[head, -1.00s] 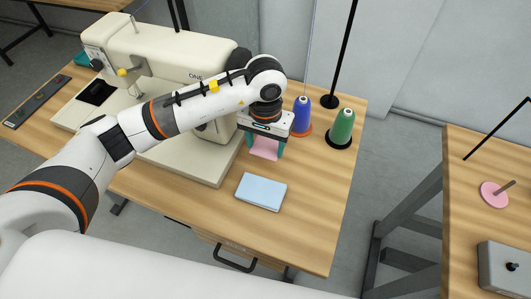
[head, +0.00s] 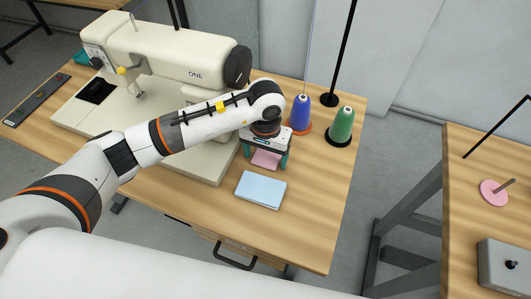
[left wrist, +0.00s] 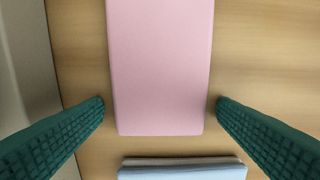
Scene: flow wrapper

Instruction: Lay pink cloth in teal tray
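The pink cloth (head: 266,161) lies folded flat on the wooden table, just behind the light blue cloth (head: 261,190). In the left wrist view the pink cloth (left wrist: 160,70) lies between two teal fingers, with a gap on each side. My left gripper (head: 267,166) is open and low over the pink cloth, hiding its far part. The fingers are spread in the left wrist view (left wrist: 160,105). A teal item (head: 80,57), perhaps the tray, shows partly behind the sewing machine at the far left. My right gripper is not in view.
The cream sewing machine (head: 165,55) stands left of the cloths. A blue thread cone (head: 301,113) and a green one (head: 341,127) stand close behind and right of my gripper. The table's front right is clear. A second table (head: 470,225) stands at right.

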